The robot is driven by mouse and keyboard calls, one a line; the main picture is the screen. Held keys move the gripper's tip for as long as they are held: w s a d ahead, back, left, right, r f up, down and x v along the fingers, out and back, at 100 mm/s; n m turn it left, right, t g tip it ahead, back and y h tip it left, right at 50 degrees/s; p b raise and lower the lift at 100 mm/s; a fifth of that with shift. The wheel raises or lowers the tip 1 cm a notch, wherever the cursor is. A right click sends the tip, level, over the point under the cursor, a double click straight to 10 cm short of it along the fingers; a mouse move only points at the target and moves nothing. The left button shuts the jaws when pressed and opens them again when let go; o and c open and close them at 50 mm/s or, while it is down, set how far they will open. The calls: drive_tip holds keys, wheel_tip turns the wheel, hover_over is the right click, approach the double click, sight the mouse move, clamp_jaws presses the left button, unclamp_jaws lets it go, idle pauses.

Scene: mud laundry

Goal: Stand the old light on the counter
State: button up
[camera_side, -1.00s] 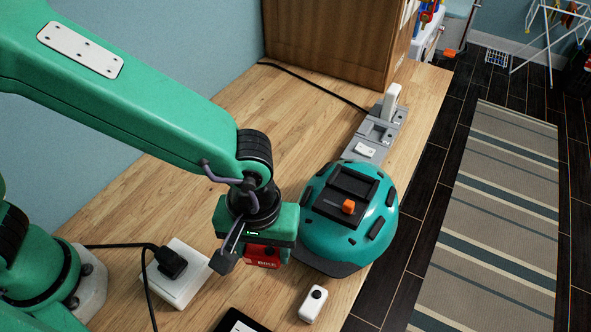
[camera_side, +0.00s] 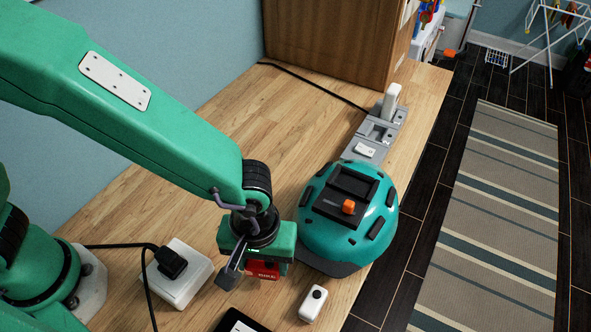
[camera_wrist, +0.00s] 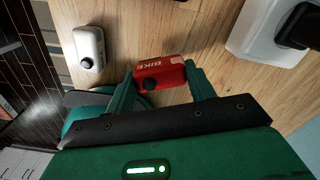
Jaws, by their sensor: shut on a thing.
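A small red light (camera_side: 265,272) with white lettering and a black knob is between the fingers of my gripper (camera_side: 258,276). In the wrist view my gripper (camera_wrist: 160,82) is shut on this red light (camera_wrist: 158,70), one finger on each side. In the side view the light is low over the wooden counter (camera_side: 225,185), partly hidden by my gripper. I cannot tell whether it touches the wood. A small white light-like unit (camera_side: 313,303) with a black knob lies on the counter to the right; it also shows in the wrist view (camera_wrist: 89,48).
A teal helmet (camera_side: 350,237) with an orange clip sits close to the right of my gripper. A white box (camera_side: 180,285) with a black plug and cable stands at left. A grey holder (camera_side: 379,137) is behind the helmet. A dark flat object (camera_side: 240,322) lies in front. The counter's middle is clear.

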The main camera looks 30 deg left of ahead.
sight(262, 264)
drive_tip(key=shift+f, duration=1.75)
drive_tip(key=shift+f, duration=0.1)
drive_tip(key=o, duration=1)
wheel_tip(262, 264, up, 12)
drive_tip(key=shift+r, duration=0.1)
